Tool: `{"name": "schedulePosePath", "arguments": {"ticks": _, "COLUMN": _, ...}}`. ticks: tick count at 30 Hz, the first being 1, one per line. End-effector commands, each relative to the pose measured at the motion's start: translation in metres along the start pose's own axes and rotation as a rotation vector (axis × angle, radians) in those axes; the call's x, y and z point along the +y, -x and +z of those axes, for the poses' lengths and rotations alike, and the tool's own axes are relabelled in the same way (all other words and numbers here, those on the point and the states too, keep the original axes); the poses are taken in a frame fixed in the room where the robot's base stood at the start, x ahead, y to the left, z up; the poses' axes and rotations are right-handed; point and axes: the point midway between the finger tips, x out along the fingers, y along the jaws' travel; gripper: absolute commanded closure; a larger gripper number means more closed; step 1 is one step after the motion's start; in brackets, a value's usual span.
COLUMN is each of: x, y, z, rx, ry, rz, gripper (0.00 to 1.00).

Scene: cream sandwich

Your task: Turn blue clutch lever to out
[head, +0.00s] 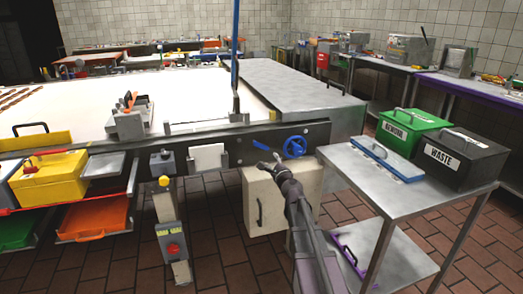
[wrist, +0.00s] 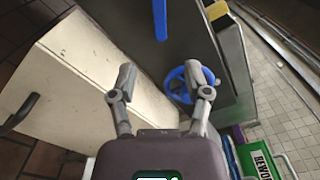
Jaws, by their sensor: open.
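A short blue lever (head: 261,146) sits on the dark front rail of the long table, left of a blue handwheel (head: 294,147). In the wrist view the blue lever (wrist: 160,18) is a straight bar at the top edge, its upper end cut off. My gripper (head: 270,164) is just below the lever in the head view. In the wrist view my gripper (wrist: 163,86) is open and empty, its fingers apart from the lever. The blue handwheel (wrist: 190,68) shows partly behind the right finger.
A cream cabinet (head: 283,200) stands under the rail. A steel side table (head: 410,190) at the right carries a blue-edged clipboard-like tray (head: 386,160), a green REWORK bin (head: 408,133) and a black WASTE bin (head: 462,160). A tall blue-topped lever (head: 235,45) rises behind the rail.

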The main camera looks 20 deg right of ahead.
Motion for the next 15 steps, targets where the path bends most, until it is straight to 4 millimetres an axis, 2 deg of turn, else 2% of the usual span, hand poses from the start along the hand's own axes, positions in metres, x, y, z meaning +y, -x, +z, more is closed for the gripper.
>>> {"name": "schedulePosePath", "arguments": {"ticks": 8, "x": 0.000, "y": -0.002, "z": 0.001, "rx": -0.002, "ry": 0.003, "rz": 0.002, "gripper": 0.37}}
{"name": "schedulePosePath", "arguments": {"ticks": 15, "x": 0.000, "y": -0.018, "z": 0.001, "rx": -0.002, "ry": 0.003, "rz": 0.002, "gripper": 0.37}}
